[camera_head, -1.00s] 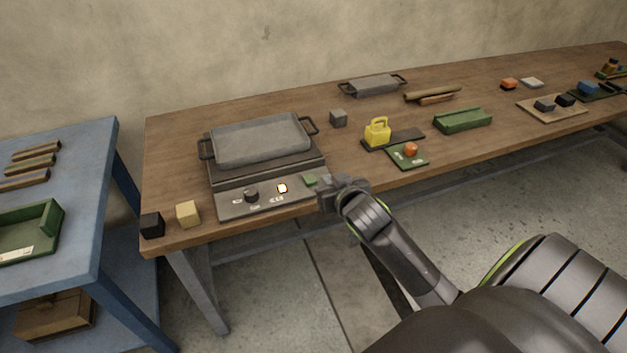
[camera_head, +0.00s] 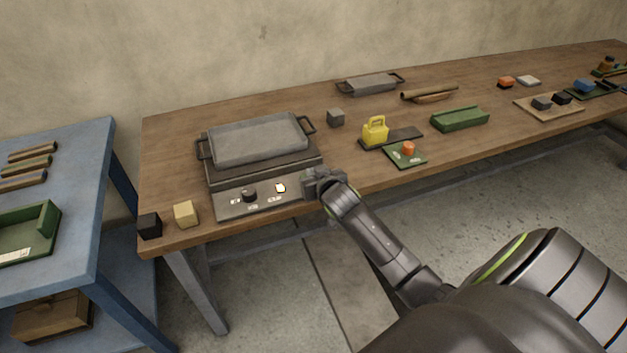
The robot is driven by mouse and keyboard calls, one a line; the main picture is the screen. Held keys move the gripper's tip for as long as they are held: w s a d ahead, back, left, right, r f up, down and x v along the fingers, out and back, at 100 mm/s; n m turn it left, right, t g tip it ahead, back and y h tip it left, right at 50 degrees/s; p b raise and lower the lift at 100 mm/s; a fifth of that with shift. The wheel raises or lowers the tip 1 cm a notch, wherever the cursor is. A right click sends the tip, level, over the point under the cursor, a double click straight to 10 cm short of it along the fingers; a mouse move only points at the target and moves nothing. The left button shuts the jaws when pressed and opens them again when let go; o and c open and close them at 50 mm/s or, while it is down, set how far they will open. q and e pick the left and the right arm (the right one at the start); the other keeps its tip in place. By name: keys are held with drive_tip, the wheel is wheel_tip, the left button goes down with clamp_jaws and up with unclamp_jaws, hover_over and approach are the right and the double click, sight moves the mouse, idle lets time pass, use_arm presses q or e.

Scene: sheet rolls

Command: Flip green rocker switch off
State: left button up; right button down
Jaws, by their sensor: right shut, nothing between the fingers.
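The green rocker switch is hidden now behind my right gripper (camera_head: 311,184), at the right end of the grey control panel (camera_head: 228,208). My right gripper is shut and empty, over that end of the panel; whether it touches the switch I cannot tell. A lit square lamp (camera_head: 280,188) glows on the panel to the left of the gripper. A black knob (camera_head: 249,195) sits further left on the same panel. My left gripper is not in view.
A grey pan (camera_head: 259,140) sits on the unit behind the panel. A black cube (camera_head: 149,225) and a tan cube (camera_head: 186,214) stand left of the panel. A yellow padlock-like object (camera_head: 375,131) and a green plate with an orange knob (camera_head: 408,148) are to the right.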

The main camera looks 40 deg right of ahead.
drive_tip(key=shift+s+f, duration=0.2)
drive_tip(key=shift+f, duration=0.85)
